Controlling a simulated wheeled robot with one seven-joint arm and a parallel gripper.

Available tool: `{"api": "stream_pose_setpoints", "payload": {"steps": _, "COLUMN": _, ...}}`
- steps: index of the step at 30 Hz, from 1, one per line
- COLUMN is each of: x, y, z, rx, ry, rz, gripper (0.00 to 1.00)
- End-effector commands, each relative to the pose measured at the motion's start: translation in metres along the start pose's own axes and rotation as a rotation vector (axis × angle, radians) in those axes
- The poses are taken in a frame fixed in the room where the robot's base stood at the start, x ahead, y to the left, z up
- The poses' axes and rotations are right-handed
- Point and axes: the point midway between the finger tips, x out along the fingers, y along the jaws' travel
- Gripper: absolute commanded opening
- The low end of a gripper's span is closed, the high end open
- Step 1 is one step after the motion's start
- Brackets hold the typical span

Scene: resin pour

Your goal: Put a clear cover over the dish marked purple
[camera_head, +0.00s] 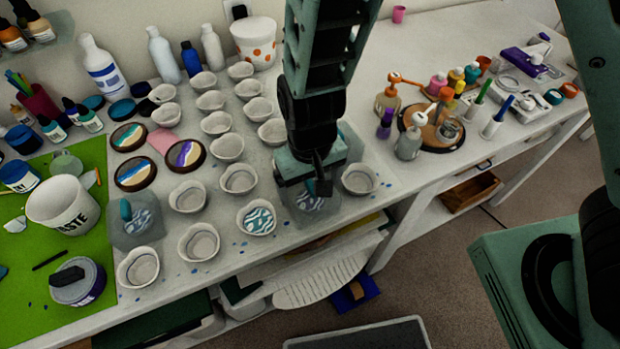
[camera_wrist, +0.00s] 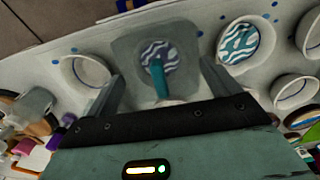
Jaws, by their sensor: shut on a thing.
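A clear square cover with a teal knob (camera_wrist: 157,78) stands under my gripper (camera_wrist: 160,72) in the wrist view. Beneath it shows a dish (camera_wrist: 153,52) with blue-violet and white waves. In the head view my gripper (camera_head: 316,188) is low over the right end of the bowl rows and partly hides this cover (camera_head: 304,212). Another clear cover (camera_head: 122,238) with a teal knob sits over a wave-patterned dish at the left. A teal-and-white waved dish (camera_head: 258,220) is uncovered, left of my gripper.
Plain white bowls (camera_head: 240,180) stand in rows to the left; one bowl (camera_head: 358,180) is close on the right. Round coasters, one with a purple band (camera_head: 187,154), lie further left. A round tray (camera_head: 428,136) with bottles stands right. The table's front edge is close.

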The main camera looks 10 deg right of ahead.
Motion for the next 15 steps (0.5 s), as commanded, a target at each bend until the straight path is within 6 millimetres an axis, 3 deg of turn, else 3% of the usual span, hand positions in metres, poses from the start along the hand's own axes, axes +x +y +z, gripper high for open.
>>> {"api": "stream_pose_setpoints", "payload": {"steps": 14, "x": 0.0025, "y": 0.0000, "z": -0.0001, "rx": 0.000, "ry": 0.000, "rz": 0.000, "gripper": 0.66}}
{"api": "stream_pose_setpoints", "payload": {"steps": 15, "x": 0.0025, "y": 0.0000, "z": -0.0001, "rx": 0.000, "ry": 0.000, "rz": 0.000, "gripper": 0.91}}
